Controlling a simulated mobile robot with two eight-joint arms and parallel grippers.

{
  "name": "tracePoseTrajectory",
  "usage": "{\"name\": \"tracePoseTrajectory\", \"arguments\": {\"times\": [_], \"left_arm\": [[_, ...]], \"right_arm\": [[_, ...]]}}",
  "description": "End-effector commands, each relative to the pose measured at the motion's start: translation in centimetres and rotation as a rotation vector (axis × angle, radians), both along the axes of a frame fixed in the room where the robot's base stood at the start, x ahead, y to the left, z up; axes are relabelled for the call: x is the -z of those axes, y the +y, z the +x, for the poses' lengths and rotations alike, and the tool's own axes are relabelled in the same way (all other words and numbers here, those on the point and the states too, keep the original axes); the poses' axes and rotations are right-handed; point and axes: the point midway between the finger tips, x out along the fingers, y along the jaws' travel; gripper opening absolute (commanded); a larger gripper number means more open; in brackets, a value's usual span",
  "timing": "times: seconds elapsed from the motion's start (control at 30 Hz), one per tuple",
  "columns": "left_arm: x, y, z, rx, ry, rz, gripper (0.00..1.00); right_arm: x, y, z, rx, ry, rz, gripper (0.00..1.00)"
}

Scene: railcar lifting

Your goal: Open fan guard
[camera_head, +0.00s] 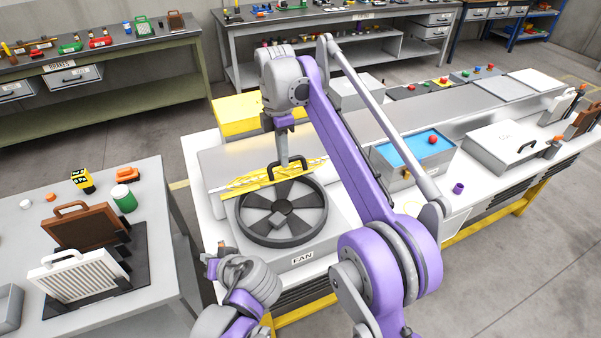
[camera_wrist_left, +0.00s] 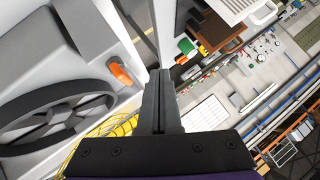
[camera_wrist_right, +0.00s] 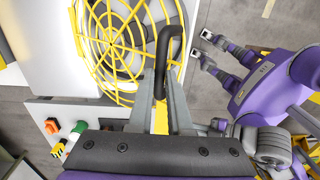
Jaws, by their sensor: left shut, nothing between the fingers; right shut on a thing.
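The fan unit (camera_head: 302,259) has a black round fan (camera_head: 285,231) that lies uncovered on its top. The yellow wire fan guard (camera_head: 250,183) is tilted up at the fan's far side and seen nearly edge-on. In the right wrist view its yellow bars (camera_wrist_right: 110,35) and black handle (camera_wrist_right: 163,60) are close. My right gripper (camera_head: 283,158) is shut on the handle from above. My left gripper (camera_head: 224,252) is shut and empty, beside the unit's near left corner. The left wrist view shows its closed fingers (camera_wrist_left: 161,88) near an orange piece (camera_wrist_left: 120,74), apart from the guard.
A blue-topped box (camera_head: 405,165) with a red ball and a grey lidded box (camera_head: 500,146) stand right of the fan unit. A grey side table (camera_head: 160,260) at left holds brown and white panels. My right arm crosses above the bench.

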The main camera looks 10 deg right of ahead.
Motion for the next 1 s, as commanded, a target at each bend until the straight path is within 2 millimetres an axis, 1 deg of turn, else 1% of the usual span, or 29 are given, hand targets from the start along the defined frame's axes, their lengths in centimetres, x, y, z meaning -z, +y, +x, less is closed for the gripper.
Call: {"name": "tracePoseTrajectory", "arguments": {"times": [0.03,0.17,0.27,0.33,0.37,0.4,0.47,0.5,0.6,0.7,0.83,0.93,1.0], "left_arm": [[-0.2,-1.3,0.9,-0.001,-0.053,0.038,0.00],[-1.7,-4.3,2.8,-0.011,-0.246,0.114,0.00],[-2.9,-7.7,3.9,0.004,-0.423,0.137,0.00],[-3.7,-10.5,4.4,0.032,-0.557,0.129,0.00],[-4.0,-11.9,4.5,0.048,-0.616,0.120,0.00],[-4.4,-13.7,4.6,0.071,-0.693,0.103,0.00],[-4.9,-16.4,4.5,0.113,-0.802,0.068,0.00],[-5.1,-18.1,4.4,0.143,-0.869,0.042,0.00],[-5.6,-21.9,3.6,0.212,-1.007,-0.027,0.00],[-5.9,-24.6,2.8,0.268,-1.100,-0.085,0.00],[-6.1,-26.4,2.2,0.308,-1.164,-0.129,0.00],[-6.3,-26.6,2.4,0.317,-1.181,-0.140,0.00],[-6.6,-26.4,3.1,0.318,-1.182,-0.139,0.00]], "right_arm": [[0.4,0.3,0.4,-0.002,-0.011,0.006,0.00],[0.4,0.3,0.4,-0.002,-0.011,0.006,0.00],[0.4,0.3,0.4,-0.002,-0.011,0.006,0.00],[0.4,0.3,0.4,-0.002,-0.011,0.006,0.00],[0.4,0.3,0.4,-0.002,-0.011,0.006,0.00],[0.4,0.3,0.4,-0.002,-0.011,0.006,0.00],[0.4,0.3,0.4,-0.002,-0.011,0.006,0.00],[0.4,0.3,0.4,-0.002,-0.011,0.006,0.00],[0.4,0.3,0.4,-0.002,-0.011,0.006,0.00],[0.4,0.3,0.4,-0.002,-0.011,0.006,0.00],[0.4,0.3,0.4,-0.002,-0.011,0.006,0.00],[0.4,0.2,0.4,-0.002,-0.011,0.006,0.00],[0.4,0.2,0.4,-0.002,-0.011,0.006,0.00]]}}
